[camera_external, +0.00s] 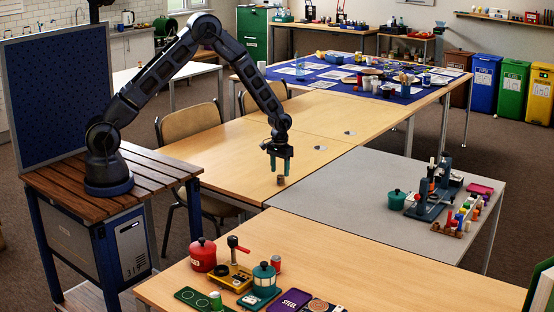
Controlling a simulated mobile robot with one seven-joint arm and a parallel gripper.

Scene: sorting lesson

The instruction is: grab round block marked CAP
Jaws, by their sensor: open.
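A small round grey-brown block (281,181) stands on the wooden table (235,165) near its front edge. Any marking on it is too small to read. My gripper (279,172) points down just above the block, its two teal fingers apart. I cannot tell whether the fingertips reach around the block's top or stay above it. Two small flat dark pieces lie farther back on the wooden tables.
The grey table (340,192) at right holds a teal pot (396,200), a blue-grey press (432,190) and several coloured pegs. The front table carries a red canister (203,255), a teal canister (264,276) and a yellow device (232,277). Chairs stand behind the wooden table.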

